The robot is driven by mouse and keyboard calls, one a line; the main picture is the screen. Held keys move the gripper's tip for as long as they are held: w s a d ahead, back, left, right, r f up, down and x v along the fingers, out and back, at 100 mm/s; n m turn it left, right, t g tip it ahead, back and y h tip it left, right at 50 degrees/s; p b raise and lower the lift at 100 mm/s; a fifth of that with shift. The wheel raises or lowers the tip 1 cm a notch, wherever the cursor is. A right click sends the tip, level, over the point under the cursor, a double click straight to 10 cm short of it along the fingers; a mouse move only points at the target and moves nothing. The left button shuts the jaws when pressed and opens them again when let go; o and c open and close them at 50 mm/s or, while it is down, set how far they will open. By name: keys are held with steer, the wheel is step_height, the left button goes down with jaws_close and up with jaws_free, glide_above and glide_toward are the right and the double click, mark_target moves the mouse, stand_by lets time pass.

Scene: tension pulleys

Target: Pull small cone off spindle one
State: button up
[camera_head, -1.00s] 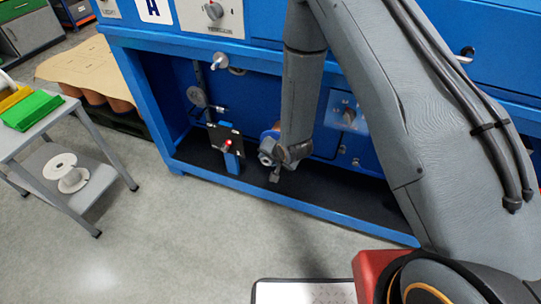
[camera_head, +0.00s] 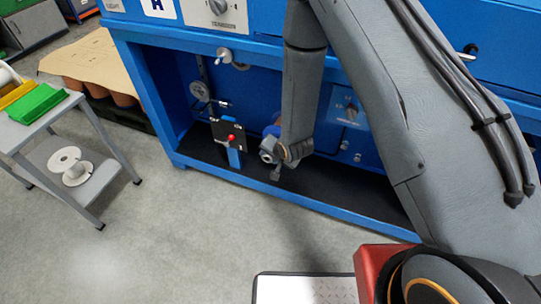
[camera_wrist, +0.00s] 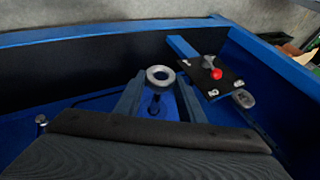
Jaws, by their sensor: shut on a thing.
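In the wrist view, the small cone (camera_wrist: 161,75) shows as a pale grey ring, end on. My gripper (camera_wrist: 158,88) is shut on it, with one finger on each side. A dark stub (camera_wrist: 155,106) shows below the ring, between the fingers; I cannot tell whether it is spindle one or whether the cone is still around it. In the head view, my gripper (camera_head: 276,173) is low in front of the blue machine's open bay.
A black plate with a red knob (camera_head: 231,138) stands left of my gripper; the red knob also shows in the wrist view (camera_wrist: 217,74). The blue frame's front rail (camera_head: 310,207) runs below. A trolley with a white spool (camera_head: 70,167) is at left. The floor between is clear.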

steer(key=shift+s, duration=0.1)
steer(key=s+p, duration=0.1)
steer(key=s+a, duration=0.1)
steer(key=s, duration=0.1)
steer(key=shift+s+a+p, duration=0.2)
steer(key=shift+s+p, duration=0.1)
steer(key=shift+p, duration=0.05)
stand_by(0.4)
